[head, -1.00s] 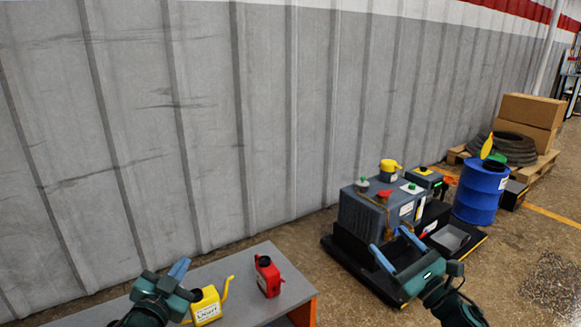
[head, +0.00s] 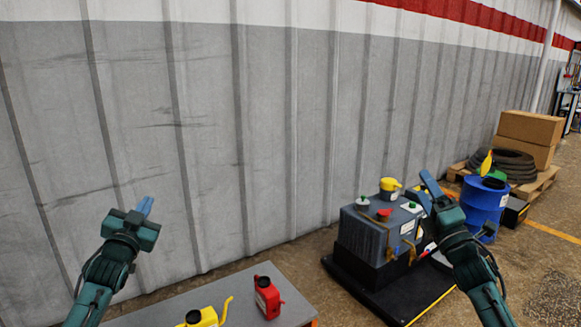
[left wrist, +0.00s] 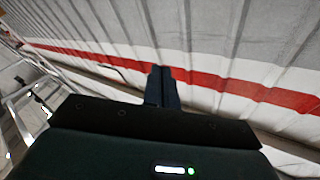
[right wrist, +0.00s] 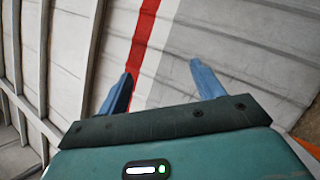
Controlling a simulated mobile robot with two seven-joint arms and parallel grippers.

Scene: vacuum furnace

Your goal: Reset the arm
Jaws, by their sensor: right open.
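In the head view my left gripper (head: 145,207) is raised in front of the grey wall, above and left of the table. Its fingers lie together in the left wrist view (left wrist: 161,72), with nothing visible between them. My right gripper (head: 428,188) is raised at the right in the head view, its fingers overlapping the right side of the grey machine (head: 365,235) in the picture. In the right wrist view (right wrist: 161,72) its two blue fingers are spread apart and empty. Both grippers point upward.
A grey table (head: 235,292) at the bottom holds a red can (head: 267,298) and a yellow can (head: 203,317). The machine stands on a black platform (head: 372,290). A blue barrel (head: 482,208), tires (head: 508,166) and boxes (head: 530,130) stand at right. The ribbed wall (head: 270,130) runs behind.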

